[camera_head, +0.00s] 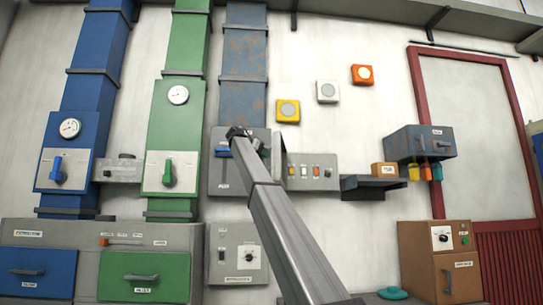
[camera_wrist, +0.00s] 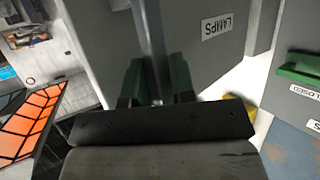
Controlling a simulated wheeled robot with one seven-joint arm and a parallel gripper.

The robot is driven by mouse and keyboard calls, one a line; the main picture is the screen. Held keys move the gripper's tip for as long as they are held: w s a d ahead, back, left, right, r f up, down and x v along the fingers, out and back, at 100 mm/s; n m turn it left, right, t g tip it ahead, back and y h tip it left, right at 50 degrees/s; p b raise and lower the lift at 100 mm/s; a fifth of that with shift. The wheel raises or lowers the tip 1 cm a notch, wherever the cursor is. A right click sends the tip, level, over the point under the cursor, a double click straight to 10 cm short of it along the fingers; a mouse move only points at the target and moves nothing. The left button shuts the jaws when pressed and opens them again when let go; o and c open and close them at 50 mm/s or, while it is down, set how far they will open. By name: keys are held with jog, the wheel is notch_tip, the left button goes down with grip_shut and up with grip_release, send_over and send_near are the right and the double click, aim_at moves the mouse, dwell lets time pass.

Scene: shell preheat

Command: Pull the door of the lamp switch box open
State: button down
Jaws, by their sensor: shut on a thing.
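The lamp switch box (camera_head: 222,180) is a grey box on the wall left of centre in the head view, partly hidden behind my arm. My gripper (camera_head: 248,138) is at the upper part of the box. In the wrist view my gripper (camera_wrist: 157,82) has its two green fingers shut on a grey bar handle (camera_wrist: 150,35) on the door. The grip point is partly dark and blurred.
A small panel with several switches (camera_head: 312,172) adjoins the box on the right. A green cabinet with a lever (camera_head: 170,174) stands to the left. Below is a grey panel with a dial (camera_head: 237,253). A dark shelf (camera_head: 375,188) is farther right.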

jog(key=shift+w+a, duration=0.15)
jog(key=shift+a, duration=0.3)
jog(key=c, duration=1.1)
grip_release()
jog(key=v, duration=1)
jog(key=shift+a+r, duration=0.2)
jog(key=shift+a, duration=0.05)
